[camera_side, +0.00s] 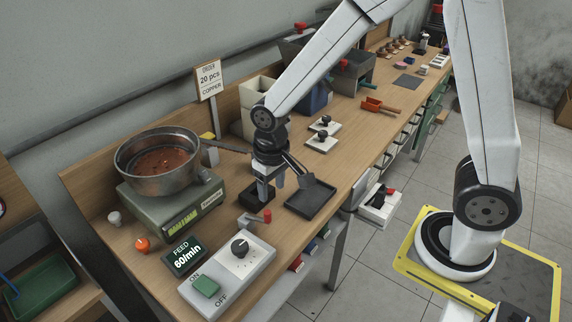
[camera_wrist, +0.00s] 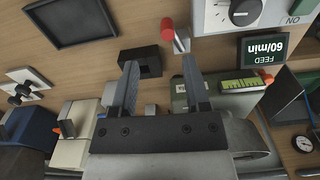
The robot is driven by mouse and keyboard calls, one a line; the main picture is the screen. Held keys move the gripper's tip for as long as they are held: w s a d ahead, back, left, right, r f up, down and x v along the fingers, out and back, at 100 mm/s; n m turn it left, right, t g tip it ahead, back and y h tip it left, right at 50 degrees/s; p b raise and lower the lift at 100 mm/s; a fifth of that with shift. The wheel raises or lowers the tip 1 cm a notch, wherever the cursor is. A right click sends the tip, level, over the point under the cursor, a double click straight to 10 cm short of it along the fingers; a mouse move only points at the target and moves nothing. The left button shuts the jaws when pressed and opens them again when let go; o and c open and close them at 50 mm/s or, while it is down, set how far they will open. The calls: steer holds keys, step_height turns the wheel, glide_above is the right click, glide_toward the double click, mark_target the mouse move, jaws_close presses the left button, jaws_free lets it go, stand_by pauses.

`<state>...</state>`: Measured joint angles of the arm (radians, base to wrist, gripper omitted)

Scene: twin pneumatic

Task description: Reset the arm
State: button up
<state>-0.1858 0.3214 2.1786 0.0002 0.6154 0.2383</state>
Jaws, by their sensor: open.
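My gripper (camera_side: 270,184) hangs above the wooden bench, pointing down, over a small black block (camera_side: 257,194). In the wrist view my gripper (camera_wrist: 158,68) has its two grey fingers spread with nothing between them, and the black block (camera_wrist: 148,60) shows just beyond the fingertips. I cannot tell whether the fingers touch the block. A small lever with a red knob (camera_side: 266,215) is close by on the bench, and the red knob (camera_wrist: 167,29) also shows near the right fingertip in the wrist view.
A metal bowl (camera_side: 133,172) with copper-coloured pieces sits on a green scale (camera_side: 176,218) at left. A black tray (camera_side: 312,199) lies right of my gripper. A control box (camera_side: 253,265) and feed display (camera_side: 184,255) stand in front. An order sign (camera_side: 208,79) stands behind.

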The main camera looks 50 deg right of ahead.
steer(key=s+d+r+t, duration=0.1)
steer(key=s+d+t, duration=0.1)
steer(key=s+d, duration=0.4)
steer(key=shift+s+d+r+n, duration=0.3)
steer(key=shift+s+d, duration=0.05)
steer(key=shift+s, duration=0.3)
